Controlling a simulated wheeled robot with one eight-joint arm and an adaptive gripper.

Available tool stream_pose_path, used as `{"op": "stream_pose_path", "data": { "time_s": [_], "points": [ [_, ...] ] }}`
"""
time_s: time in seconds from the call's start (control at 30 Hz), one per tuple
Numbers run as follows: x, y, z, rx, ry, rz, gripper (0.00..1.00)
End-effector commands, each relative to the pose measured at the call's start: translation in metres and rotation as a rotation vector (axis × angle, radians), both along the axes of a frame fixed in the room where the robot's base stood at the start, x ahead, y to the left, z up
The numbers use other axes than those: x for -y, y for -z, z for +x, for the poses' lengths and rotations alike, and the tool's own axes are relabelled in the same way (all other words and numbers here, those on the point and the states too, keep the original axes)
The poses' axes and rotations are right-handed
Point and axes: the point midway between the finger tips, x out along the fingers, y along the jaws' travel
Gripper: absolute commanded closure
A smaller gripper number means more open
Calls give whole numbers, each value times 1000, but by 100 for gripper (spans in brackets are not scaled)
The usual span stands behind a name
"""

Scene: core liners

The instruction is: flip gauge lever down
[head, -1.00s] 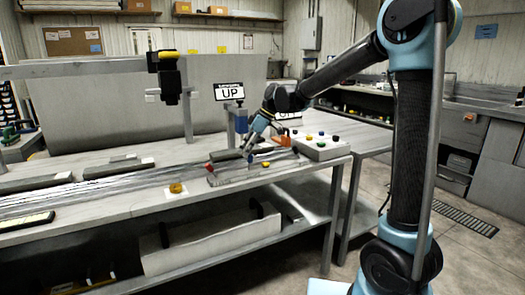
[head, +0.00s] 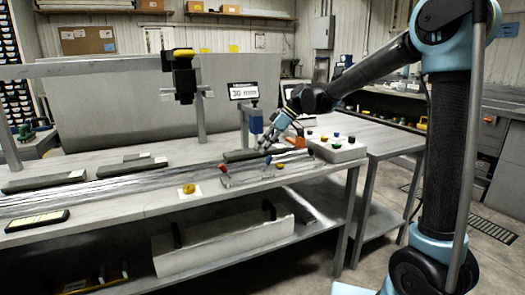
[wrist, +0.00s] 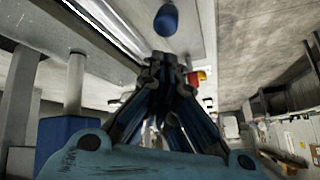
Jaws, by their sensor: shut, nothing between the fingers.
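The gauge (head: 256,121) is a blue and grey upright unit at the back of the bench, with a display (head: 254,90) above it showing a number. A small blue knob (head: 268,160) stands on the bench fixture in front of it; I cannot tell for certain that it is the lever's end. A blue rounded knob (wrist: 165,20) also shows in the wrist view, just beyond the fingertips. My gripper (head: 264,149) is shut and empty, pointing down close to the blue knob. The wrist view shows its fingers (wrist: 164,62) together; contact with the knob is unclear.
A red knob (head: 222,168) is left of the gripper and a grey button box (head: 337,149) is right. A yellow button (head: 189,188) sits near the bench's front edge. Dark trays (head: 45,181) lie at left.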

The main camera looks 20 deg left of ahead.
Motion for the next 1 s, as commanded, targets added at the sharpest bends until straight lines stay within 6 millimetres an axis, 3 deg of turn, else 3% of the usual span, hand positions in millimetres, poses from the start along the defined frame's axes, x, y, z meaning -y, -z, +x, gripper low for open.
{"op": "stream_pose_path", "data": {
  "time_s": [0.37, 0.7, 1.0],
  "points": [
    [0, -2, 1, 0, 1, 0, 100],
    [-32, -19, 4, -1, 10, 0, 100],
    [8, -56, 26, -1, 13, 0, 100]
  ]
}}
